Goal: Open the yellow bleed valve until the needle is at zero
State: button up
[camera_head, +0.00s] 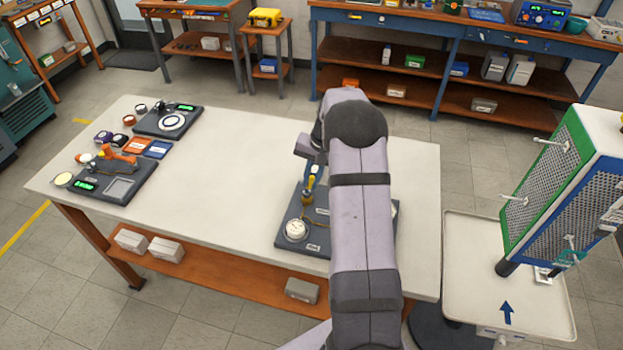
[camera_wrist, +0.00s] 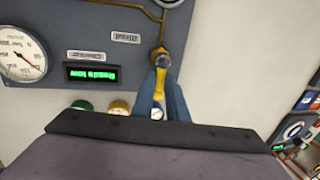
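The yellow bleed valve (camera_wrist: 160,80) shows as a yellow handle below a brass fitting on the dark regulator panel (camera_wrist: 110,18). My gripper (camera_wrist: 161,78) has its blue fingers close on both sides of this handle, with no clear gap between. In the head view my gripper (camera_head: 312,177) is over the dark panel (camera_head: 320,243), largely hidden by my arm. The round white gauge (camera_wrist: 20,55) is partly cut off at the left of the wrist view. Its needle slants toward the lower right in that picture; its value is too small to read. The gauge also shows in the head view (camera_head: 296,230).
A green-lit display (camera_wrist: 90,74) sits beside the gauge. A green knob (camera_wrist: 82,105) and a yellow knob (camera_wrist: 119,107) are near my gripper. Brass tubing (camera_wrist: 130,6) runs along the panel. The white table (camera_head: 225,180) is bare left of the panel; other devices (camera_head: 115,180) stand further left.

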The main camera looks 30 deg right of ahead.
grip_shut()
jog(key=n, duration=0.2)
jog(key=w+n, duration=0.1)
jog(key=n, duration=0.1)
jog(key=shift+a+g+b, duration=0.3)
jog(key=shift+a+b, duration=0.1)
jog(key=n, duration=0.2)
jog(key=a+n+g, duration=0.1)
jog(key=n, duration=0.1)
jog(key=shift+w+n+y, duration=0.2)
jog(key=shift+n+y, duration=0.1)
jog(key=shift+n, duration=0.1)
jog(key=n, duration=0.2)
jog(key=a+n, duration=0.1)
jog(key=n, duration=0.1)
jog(key=shift+a+g, duration=0.2)
jog(key=shift+g, duration=0.2)
jog(key=shift+s+a+r+n+g, duration=0.1)
jog(key=shift+a+n+g, duration=0.1)
jog(key=shift+n, duration=0.65)
jog(key=shift+s+a+f+n+g, duration=0.1)
jog(key=shift+a+n, duration=0.05)
jog(key=shift+n, duration=0.65)
jog(key=shift+s+a+r+n+g, duration=0.1)
jog(key=shift+a+n, duration=0.1)
jog(key=shift+n, duration=0.65)
